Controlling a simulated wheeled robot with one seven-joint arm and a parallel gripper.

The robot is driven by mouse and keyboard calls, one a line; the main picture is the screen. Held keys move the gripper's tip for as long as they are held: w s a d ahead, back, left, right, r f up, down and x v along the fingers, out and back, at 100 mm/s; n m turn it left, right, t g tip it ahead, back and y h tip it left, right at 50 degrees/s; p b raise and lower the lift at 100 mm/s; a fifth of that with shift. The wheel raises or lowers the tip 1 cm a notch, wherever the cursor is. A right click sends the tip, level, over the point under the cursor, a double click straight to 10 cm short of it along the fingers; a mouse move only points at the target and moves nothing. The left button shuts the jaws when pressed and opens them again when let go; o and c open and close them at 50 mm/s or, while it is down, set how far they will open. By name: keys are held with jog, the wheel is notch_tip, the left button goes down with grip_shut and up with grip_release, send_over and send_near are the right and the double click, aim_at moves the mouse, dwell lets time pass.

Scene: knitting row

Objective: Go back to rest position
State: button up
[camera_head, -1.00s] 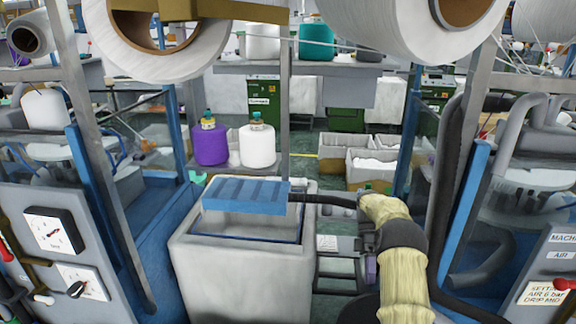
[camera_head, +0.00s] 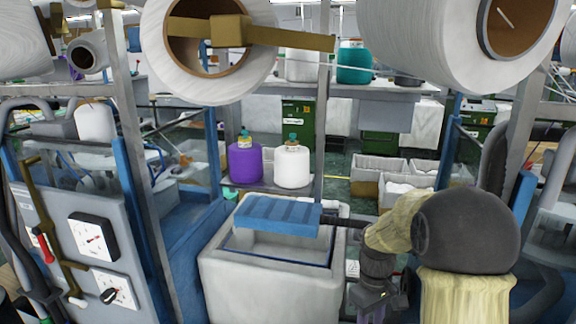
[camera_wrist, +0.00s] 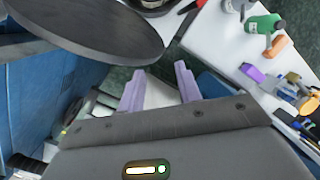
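My gripper (camera_wrist: 160,70) shows in the wrist view as two pale purple fingers. They stand clearly apart with nothing between them, so it is open and empty. In the head view my arm is at the lower right, bent, with cream and dark grey links. The gripper end (camera_head: 374,305) hangs low there beside the right side of a white bin, mostly hidden by my own links. In the wrist view the fingers are over a dark green floor and a pale surface, with no contact visible.
Machine posts and large yarn rolls (camera_head: 212,45) frame the view. In the wrist view a grey disc (camera_wrist: 95,32) is close, and a white table (camera_wrist: 213,38) holds small items.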

jog(key=s+a+m+t, duration=0.4)
jog(key=s+m+t, duration=0.15)
jog(key=s, duration=0.55)
notch_tip(320, 180, up, 9)
jog(key=p, duration=0.8)
jog(key=shift+s+d+m+g, duration=0.25)
jog(key=shift+m+g, duration=0.1)
jog(key=shift+g, duration=0.1)
jog(key=b+x, duration=0.2)
jog(key=s+b+x, duration=0.1)
jog(key=b+x, duration=0.2)
jog(key=shift+s+d, duration=0.1)
